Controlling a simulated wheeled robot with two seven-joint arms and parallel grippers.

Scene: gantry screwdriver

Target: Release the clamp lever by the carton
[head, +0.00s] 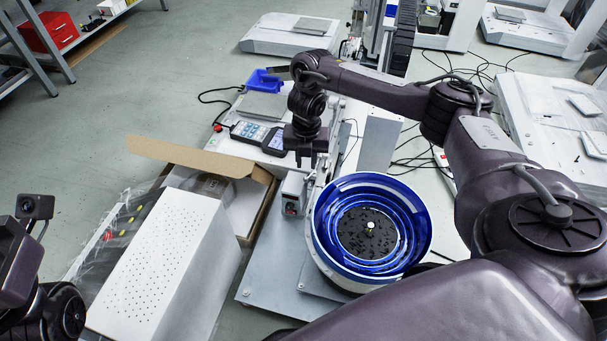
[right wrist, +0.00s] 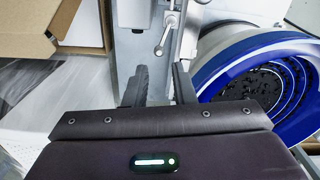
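The clamp lever (right wrist: 167,35) is a small metal handle with a rounded end in the right wrist view, at the upper middle. It sits on a grey metal part and slants down to the left. My right gripper (right wrist: 159,85) is open and empty, its two dark fingers apart, with the lever ahead of and between them, not touching. In the head view my right gripper (head: 306,158) hangs over the machine beside the carton and hides the lever. The open brown carton (head: 187,155) also shows in the right wrist view (right wrist: 38,28). Only part of my left arm shows.
A blue bowl feeder (head: 328,245) with dark parts stands right of the carton, close to my right gripper. A white perforated box (head: 155,265) stands in front of the carton. A handheld device (head: 257,137) and a blue bin (head: 262,80) lie behind.

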